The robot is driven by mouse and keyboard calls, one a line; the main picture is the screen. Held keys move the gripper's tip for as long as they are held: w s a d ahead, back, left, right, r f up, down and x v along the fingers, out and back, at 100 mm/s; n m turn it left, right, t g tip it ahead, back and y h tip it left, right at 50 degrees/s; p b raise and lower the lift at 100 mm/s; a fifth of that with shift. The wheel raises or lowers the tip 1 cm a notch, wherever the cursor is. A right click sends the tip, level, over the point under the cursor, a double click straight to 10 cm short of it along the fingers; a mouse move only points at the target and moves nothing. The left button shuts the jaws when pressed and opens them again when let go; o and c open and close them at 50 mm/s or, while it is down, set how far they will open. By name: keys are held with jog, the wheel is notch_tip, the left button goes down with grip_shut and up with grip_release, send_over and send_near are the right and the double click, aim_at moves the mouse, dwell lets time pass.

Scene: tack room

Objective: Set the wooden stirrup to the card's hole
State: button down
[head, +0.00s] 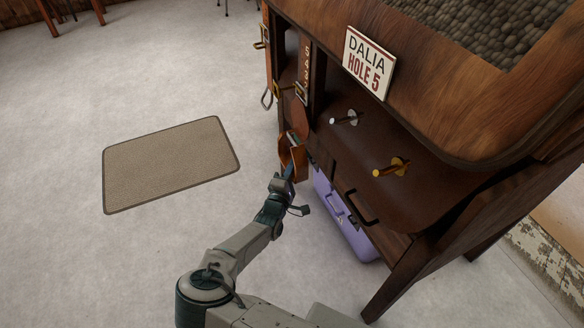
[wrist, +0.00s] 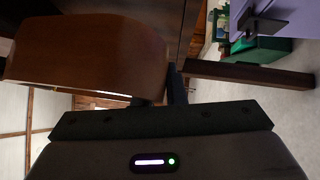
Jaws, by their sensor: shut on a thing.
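The card (head: 368,62) reads "DALIA HOLE 5" and leans on the wooden rim of the stand in the head view. A leather strap (head: 305,62) with a column of numbers, 5 uppermost among those I can read, hangs at the stand's left end. A metal buckle (head: 300,92) sits below the numbers. The orange-brown wooden stirrup (head: 286,156) hangs lower, and it fills the upper left of the wrist view (wrist: 90,52). My gripper (head: 289,174) is shut on the stirrup's lower part. Its fingertips are partly hidden in both views.
Two pegs, one silver (head: 344,119) and one brass (head: 390,167), stick out of the stand's side. A purple case (head: 340,212) sits under the stand, right of my gripper. A beige mat (head: 170,164) lies on the open floor to the left.

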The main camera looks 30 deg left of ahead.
notch_tip(320, 180, up, 12)
jog(key=p, duration=1.2)
jog(key=shift+a+r, duration=0.1)
jog(key=shift+r, duration=0.05)
jog(key=c, duration=1.5)
grip_release()
jog(key=shift+r, duration=0.1)
jog(key=s, duration=0.1)
jog(key=p, duration=0.1)
send_near(291, 138)
jog(key=s, duration=0.1)
jog(key=s+f, duration=0.2)
jog(key=shift+s+d, duration=0.3)
jog(key=shift+s, duration=0.05)
jog(key=shift+r, duration=0.15)
